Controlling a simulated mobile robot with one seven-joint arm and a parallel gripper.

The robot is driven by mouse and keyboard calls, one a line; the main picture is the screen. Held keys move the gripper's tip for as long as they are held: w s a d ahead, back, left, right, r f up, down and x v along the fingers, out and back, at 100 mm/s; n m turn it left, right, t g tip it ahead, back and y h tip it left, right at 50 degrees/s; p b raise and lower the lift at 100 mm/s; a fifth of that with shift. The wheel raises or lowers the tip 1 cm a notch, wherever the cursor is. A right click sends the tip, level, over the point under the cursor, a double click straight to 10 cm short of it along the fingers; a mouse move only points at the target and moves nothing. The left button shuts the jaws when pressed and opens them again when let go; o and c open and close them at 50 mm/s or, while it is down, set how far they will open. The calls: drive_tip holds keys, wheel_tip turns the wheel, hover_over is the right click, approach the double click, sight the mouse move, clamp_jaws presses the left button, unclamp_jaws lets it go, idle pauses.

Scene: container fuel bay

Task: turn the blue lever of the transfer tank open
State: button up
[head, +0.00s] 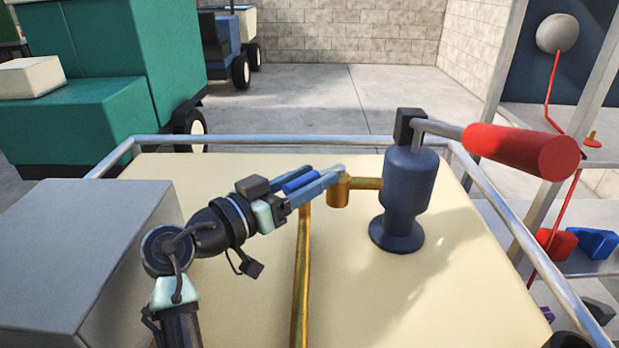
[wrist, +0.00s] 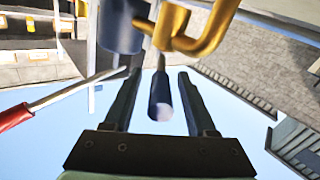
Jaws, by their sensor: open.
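The blue lever (head: 299,182) lies between the two fingers of my gripper (head: 322,177) in the head view. In the wrist view the lever (wrist: 160,98) points toward the camera, between the fingers of my gripper (wrist: 157,75), with a gap on both sides. My gripper is open around it. The brass fitting (wrist: 185,30) shows just beyond the lever; how the two join is partly hidden. The transfer tank's cream top (head: 250,300) lies below my gripper.
A dark blue pump (head: 408,185) with a red handle (head: 520,148) stands right of my gripper, its brass spout (head: 365,183) reaching toward the fingertips. A brass pipe (head: 302,260) runs below. A metal rail (head: 270,140) edges the tank, and a grey box (head: 80,250) sits left.

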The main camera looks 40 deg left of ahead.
sight(309, 174)
wheel_tip(309, 174, up, 10)
drive_tip(key=shift+p, duration=1.2)
drive_tip(key=shift+c, duration=0.2)
